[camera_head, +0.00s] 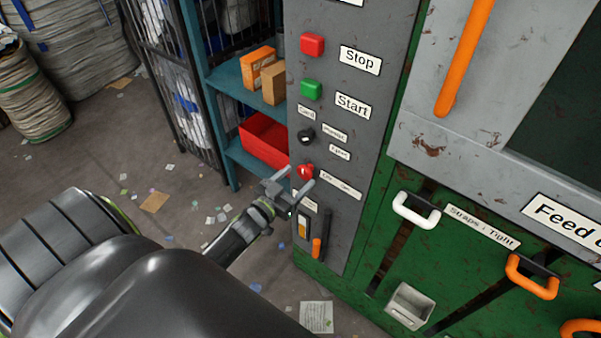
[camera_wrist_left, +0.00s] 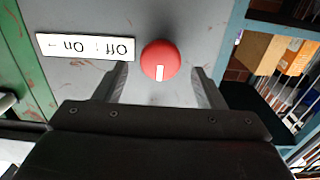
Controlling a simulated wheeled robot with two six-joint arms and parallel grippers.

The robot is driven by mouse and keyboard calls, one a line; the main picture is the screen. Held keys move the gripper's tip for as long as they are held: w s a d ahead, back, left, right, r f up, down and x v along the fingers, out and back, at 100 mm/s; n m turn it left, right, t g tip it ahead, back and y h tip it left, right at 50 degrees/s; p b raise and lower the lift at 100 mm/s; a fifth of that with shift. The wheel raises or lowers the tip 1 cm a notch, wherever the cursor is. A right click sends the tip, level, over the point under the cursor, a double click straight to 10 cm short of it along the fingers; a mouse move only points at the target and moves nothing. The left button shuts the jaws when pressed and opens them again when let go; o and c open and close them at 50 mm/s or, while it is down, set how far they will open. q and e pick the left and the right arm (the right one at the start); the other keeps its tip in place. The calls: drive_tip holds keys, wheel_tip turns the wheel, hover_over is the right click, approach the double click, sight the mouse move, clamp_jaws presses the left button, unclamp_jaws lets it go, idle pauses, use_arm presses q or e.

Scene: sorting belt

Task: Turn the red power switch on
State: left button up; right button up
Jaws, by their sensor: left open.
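The red power switch (camera_head: 306,171) is a round knob on the grey control panel (camera_head: 345,150). In the left wrist view the red knob (camera_wrist_left: 160,55) has a white mark pointing toward the bottom of the picture. Beside it is a label reading "Off : On" (camera_wrist_left: 85,47), upside down in that view. My left gripper (camera_head: 301,177) is open, with its fingertips close to the knob. In the left wrist view its fingers (camera_wrist_left: 160,75) stand on either side of the knob, with gaps showing. I cannot tell the exact depth. My right gripper is not in view.
Above the knob are a black knob (camera_head: 306,136), a green Start button (camera_head: 311,89) and a red Stop button (camera_head: 312,45). Below is an orange lever (camera_head: 317,247). A blue shelf with a red bin (camera_head: 263,138) stands left of the panel. Green machine doors with handles (camera_head: 416,209) are right.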

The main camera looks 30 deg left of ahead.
use_arm(q)
drive_tip(key=shift+w, duration=1.25)
drive_tip(key=shift+c, duration=0.3)
drive_tip(key=c, duration=0.9)
